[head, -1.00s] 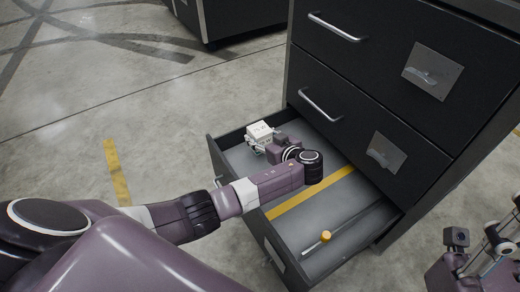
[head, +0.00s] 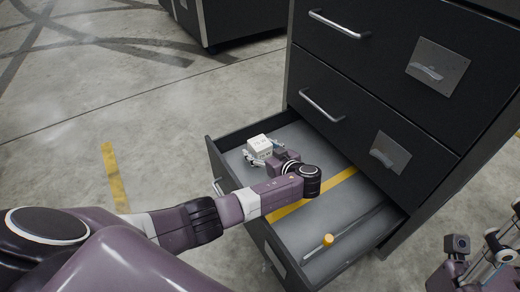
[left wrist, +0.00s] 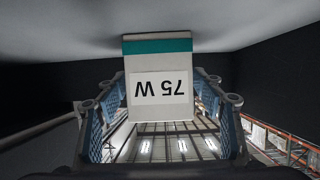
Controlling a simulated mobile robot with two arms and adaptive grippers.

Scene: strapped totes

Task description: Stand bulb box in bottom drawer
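The bulb box (head: 259,143) is a small white box in the back left part of the open bottom drawer (head: 228,185). In the left wrist view the box (left wrist: 158,88) shows an upside-down "75 W" label and a teal band next to the grey drawer floor. It looks upright and at or very near the floor; contact is hard to tell. My left gripper (head: 262,157) reaches into the drawer, with its fingers on both sides of the box. My right gripper (head: 490,250) is at the lower right, outside the drawer, and its fingers are not clear.
A yellow stripe (head: 343,177) crosses the drawer floor. A thin rod with an orange knob (head: 328,240) lies in the near part. The upper drawers (head: 335,118) are shut above.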

